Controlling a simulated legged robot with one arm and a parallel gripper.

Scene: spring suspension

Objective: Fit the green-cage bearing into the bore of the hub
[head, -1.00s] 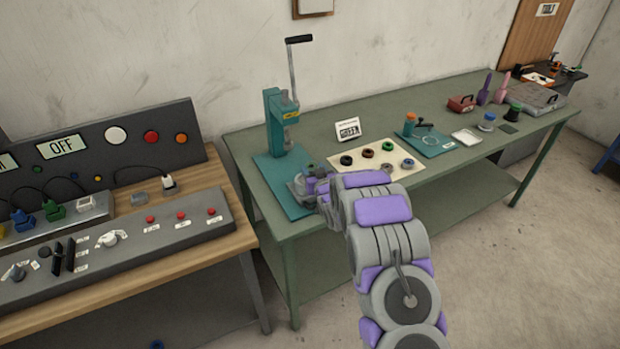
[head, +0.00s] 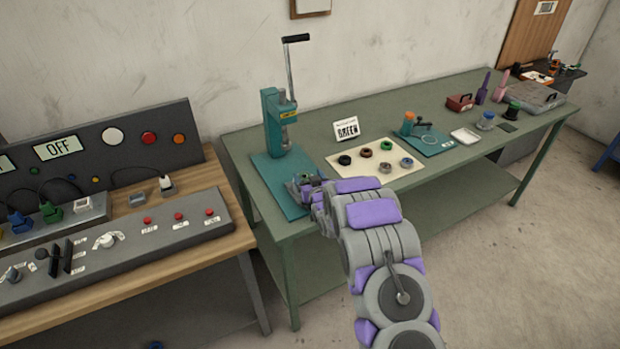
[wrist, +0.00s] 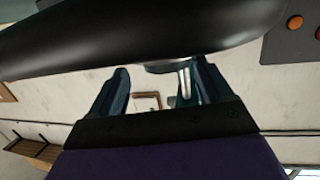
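The green-cage bearing (head: 386,146) lies on a cream mat (head: 372,176) on the green workbench, at the back right of the bearing group. My gripper (head: 297,186) is low over the front of the teal base plate (head: 270,178) of a lever press (head: 275,125), left of the mat and away from the bearing. In the wrist view, its two dark blue fingers (wrist: 158,90) are apart, with wall showing between them. A silver part shows beside the right finger. A large black shape crosses the top; I cannot tell what it is. I cannot make out the hub clearly; my gripper covers that area.
A teal tray (head: 430,143) sits to the right. A control console (head: 130,235) stands at the left.

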